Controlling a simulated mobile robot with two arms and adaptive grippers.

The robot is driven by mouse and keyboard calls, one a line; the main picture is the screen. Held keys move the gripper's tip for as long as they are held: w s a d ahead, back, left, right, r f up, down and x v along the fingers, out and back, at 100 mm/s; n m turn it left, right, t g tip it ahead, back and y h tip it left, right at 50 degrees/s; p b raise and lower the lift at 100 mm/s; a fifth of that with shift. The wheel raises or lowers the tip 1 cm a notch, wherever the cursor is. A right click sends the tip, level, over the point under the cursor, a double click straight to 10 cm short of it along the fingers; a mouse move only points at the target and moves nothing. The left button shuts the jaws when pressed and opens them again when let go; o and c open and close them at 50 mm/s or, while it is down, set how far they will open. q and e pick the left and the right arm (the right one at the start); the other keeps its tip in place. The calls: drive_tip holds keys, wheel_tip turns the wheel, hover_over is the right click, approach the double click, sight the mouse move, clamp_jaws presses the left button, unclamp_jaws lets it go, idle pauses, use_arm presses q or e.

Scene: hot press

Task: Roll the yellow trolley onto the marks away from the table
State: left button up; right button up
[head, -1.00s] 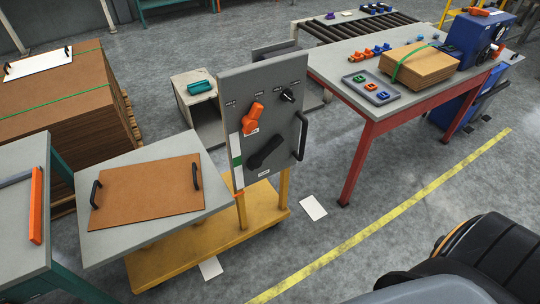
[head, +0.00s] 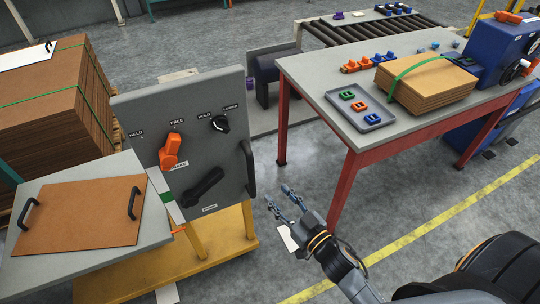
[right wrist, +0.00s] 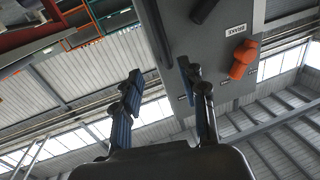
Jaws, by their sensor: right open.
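The yellow trolley (head: 128,277) stands at left in the head view, with a grey panel (head: 208,122) upright on it. The panel carries an orange knob (head: 170,150), a black lever (head: 203,188), a small black dial (head: 220,124) and a black side handle (head: 248,168). My right gripper (head: 277,196) is open and empty, just right of the side handle and apart from it. In the right wrist view the open fingers (right wrist: 158,80) point up toward the panel (right wrist: 190,55). White floor patches show behind my right gripper (head: 288,239) and below the trolley (head: 168,294). My left gripper is out of view.
A red-legged table (head: 310,110) with a tray (head: 372,121) and a cardboard stack (head: 425,88) stands right of the trolley. Stacked boards (head: 60,110) stand behind it at left. A yellow floor line (head: 420,232) crosses the right; grey floor between is clear.

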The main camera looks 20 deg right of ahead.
sight(253, 167)
drive_tip(key=x, duration=0.4)
drive_tip(key=p+x, duration=0.1)
drive_tip(key=x, duration=0.3)
drive_tip(key=r+x, duration=0.1)
drive_tip(key=x, duration=0.3)
drive_tip(key=shift+w+a, duration=0.1)
drive_tip(key=shift+a, duration=0.15)
drive_tip(key=shift+x, duration=0.75)
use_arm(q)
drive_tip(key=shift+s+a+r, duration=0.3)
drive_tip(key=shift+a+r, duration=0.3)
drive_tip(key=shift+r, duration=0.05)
use_arm(e)
drive_tip(key=shift+c, duration=0.3)
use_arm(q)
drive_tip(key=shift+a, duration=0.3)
use_arm(e)
clamp_jaws()
